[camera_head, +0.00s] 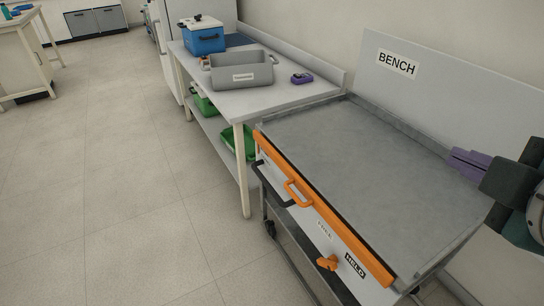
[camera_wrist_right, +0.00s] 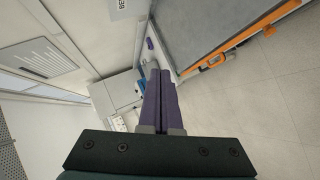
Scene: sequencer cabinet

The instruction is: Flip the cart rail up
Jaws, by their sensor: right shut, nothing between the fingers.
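The grey-topped cart (camera_head: 370,160) stands against the panel marked BENCH. Its orange rail (camera_head: 335,232) runs along the front edge, with an orange loop handle (camera_head: 298,193) on it. Below, an orange knob (camera_head: 328,262) sits on the white front face between labels, one reading HELD (camera_head: 355,266). My right gripper (camera_head: 456,163) is above the far right part of the cart top, apart from the rail, its purple fingers together and empty. In the right wrist view the shut fingers (camera_wrist_right: 160,80) show, with the orange rail (camera_wrist_right: 238,44) beyond to the right. My left gripper is out of view.
A side table (camera_head: 255,97) adjoins the cart and holds a grey bin (camera_head: 240,74), a blue box (camera_head: 204,38) and a small purple device (camera_head: 302,78). Green trays (camera_head: 238,140) sit on its lower shelf. The floor left of the cart is clear.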

